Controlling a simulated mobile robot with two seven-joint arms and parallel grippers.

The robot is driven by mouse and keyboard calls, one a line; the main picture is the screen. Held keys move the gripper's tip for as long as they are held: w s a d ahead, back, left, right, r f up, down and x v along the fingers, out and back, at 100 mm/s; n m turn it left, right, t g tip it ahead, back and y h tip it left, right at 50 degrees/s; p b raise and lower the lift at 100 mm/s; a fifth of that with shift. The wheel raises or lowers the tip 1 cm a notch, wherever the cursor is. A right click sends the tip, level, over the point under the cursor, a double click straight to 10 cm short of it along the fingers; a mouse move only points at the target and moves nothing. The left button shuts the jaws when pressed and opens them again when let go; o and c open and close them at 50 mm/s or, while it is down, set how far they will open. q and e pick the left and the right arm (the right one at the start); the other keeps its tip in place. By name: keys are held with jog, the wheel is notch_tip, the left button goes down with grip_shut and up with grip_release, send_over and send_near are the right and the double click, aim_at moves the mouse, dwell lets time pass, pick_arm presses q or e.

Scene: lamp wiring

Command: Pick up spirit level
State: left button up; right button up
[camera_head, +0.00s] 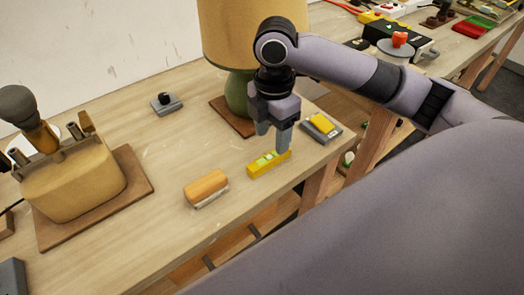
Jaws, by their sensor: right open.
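The spirit level (265,166) is a small yellow bar with a greenish vial, lying on the wooden table near its front edge. My right gripper (271,143) points down at it, with open fingers at its far side and right end. I cannot tell whether the fingers touch it. My left gripper is not in view.
A brush with an orange-brown back (206,187) lies to the left of the level. A green lamp with a tan shade (240,35) stands behind my gripper. A yellow and grey device (321,127) lies to the right. A tan tool holder (75,185) stands at left. Bare table (150,135) lies between.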

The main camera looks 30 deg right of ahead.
aim_at(270, 157)
jog(key=f, duration=0.6)
jog(key=shift+a+f+b, duration=0.15)
jog(key=shift+a+b, duration=0.1)
jog(key=shift+b, duration=0.15)
grip_shut()
